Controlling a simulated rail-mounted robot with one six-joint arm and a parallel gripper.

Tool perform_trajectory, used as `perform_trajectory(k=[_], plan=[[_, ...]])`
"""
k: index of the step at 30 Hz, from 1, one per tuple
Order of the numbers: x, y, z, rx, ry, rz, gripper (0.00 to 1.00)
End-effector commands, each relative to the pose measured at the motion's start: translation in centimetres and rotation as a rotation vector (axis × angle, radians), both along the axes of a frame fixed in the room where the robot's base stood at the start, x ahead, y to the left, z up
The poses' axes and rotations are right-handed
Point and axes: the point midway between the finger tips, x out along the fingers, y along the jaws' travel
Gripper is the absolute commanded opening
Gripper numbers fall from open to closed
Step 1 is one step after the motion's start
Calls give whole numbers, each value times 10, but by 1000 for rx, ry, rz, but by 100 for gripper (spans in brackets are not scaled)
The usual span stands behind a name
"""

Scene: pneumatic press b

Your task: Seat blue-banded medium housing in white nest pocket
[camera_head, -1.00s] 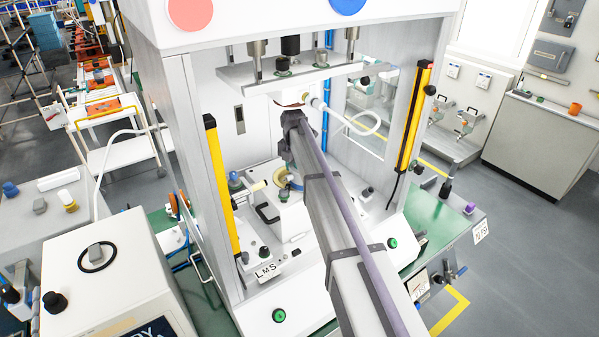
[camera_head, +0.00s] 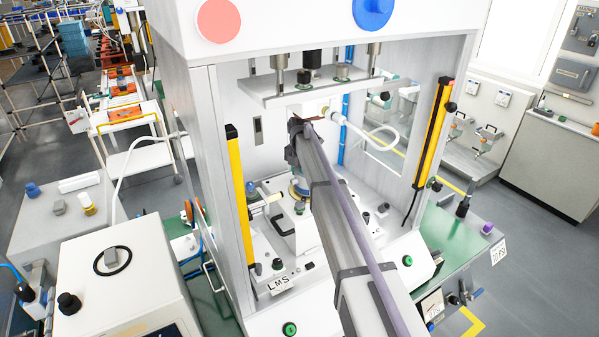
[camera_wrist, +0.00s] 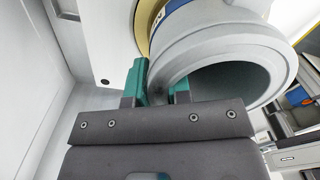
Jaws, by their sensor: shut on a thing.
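The grey medium housing (camera_wrist: 215,60) with its blue band fills the upper right of the wrist view, its open bore facing the camera. My gripper (camera_wrist: 160,82) is shut on the housing's wall, with one teal finger outside and the other at the bore side. A tan ring (camera_wrist: 146,25) and a white rounded surface (camera_wrist: 105,30) lie directly behind the band. I cannot tell whether the housing touches them. In the head view my arm reaches into the press and hides the fingertips. The white nest block (camera_head: 303,235) stands partly behind my arm, with a blue-banded round piece (camera_head: 300,190) above it.
The press's upper plate (camera_head: 310,88) hangs over my wrist. Yellow light-curtain posts stand left (camera_head: 240,190) and right (camera_head: 434,130) of the opening. A white hose (camera_head: 372,135) loops on the right. Green buttons sit on the front panel.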

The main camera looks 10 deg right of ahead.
Motion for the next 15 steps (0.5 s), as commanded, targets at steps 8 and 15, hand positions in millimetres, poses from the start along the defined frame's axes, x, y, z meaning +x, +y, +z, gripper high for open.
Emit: perform_trajectory(k=[8,15], plan=[[0,0,-4,0,0,0,0],[0,0,-10,0,0,0,0]])
